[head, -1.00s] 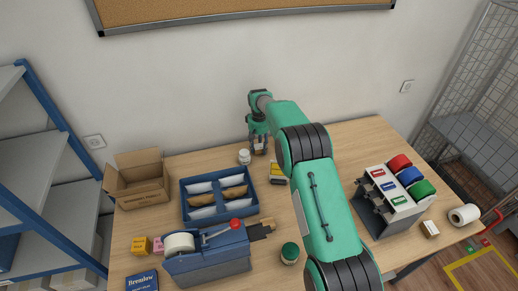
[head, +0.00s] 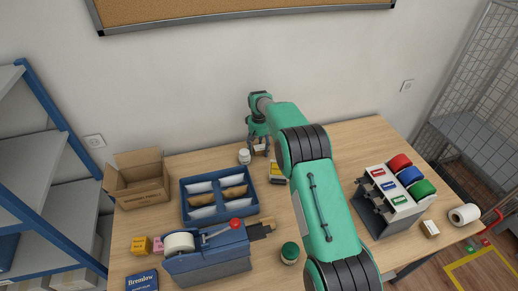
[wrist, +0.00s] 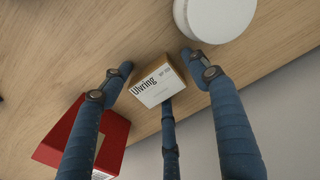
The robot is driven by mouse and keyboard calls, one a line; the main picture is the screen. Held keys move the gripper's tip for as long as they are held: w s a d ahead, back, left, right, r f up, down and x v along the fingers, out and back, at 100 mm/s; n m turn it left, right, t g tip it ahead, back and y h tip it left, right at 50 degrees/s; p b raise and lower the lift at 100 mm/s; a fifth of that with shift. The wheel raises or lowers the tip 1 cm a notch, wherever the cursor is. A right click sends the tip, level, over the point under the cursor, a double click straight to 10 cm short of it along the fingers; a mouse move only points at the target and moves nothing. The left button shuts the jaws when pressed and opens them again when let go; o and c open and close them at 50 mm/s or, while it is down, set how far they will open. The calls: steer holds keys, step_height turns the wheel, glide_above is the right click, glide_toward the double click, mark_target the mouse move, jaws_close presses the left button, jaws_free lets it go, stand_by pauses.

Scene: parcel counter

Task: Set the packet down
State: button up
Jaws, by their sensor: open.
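The packet (wrist: 157,82), a small brown and white box marked "Ulvring", stands on the wooden table between my spread fingers in the wrist view. My gripper (wrist: 158,66) is open around it, with a finger close at the left, one at the right and a third in front of its label. In the head view my gripper (head: 258,147) is low at the back edge of the table, near the wall, with the packet (head: 260,149) small and partly hidden between its fingers.
A white round jar (wrist: 215,16) stands close to the right finger; the head view shows it left of my gripper (head: 244,156). A red box (wrist: 85,140) lies by the left finger. A blue tray (head: 184,203), a carton (head: 140,187) and a tape dispenser (head: 210,262) occupy the left.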

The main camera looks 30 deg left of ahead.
mark_target(259, 148)
steer(key=shift+r, duration=0.15)
step_height(259, 148, up, 12)
stand_by(0.6)
stand_by(0.8)
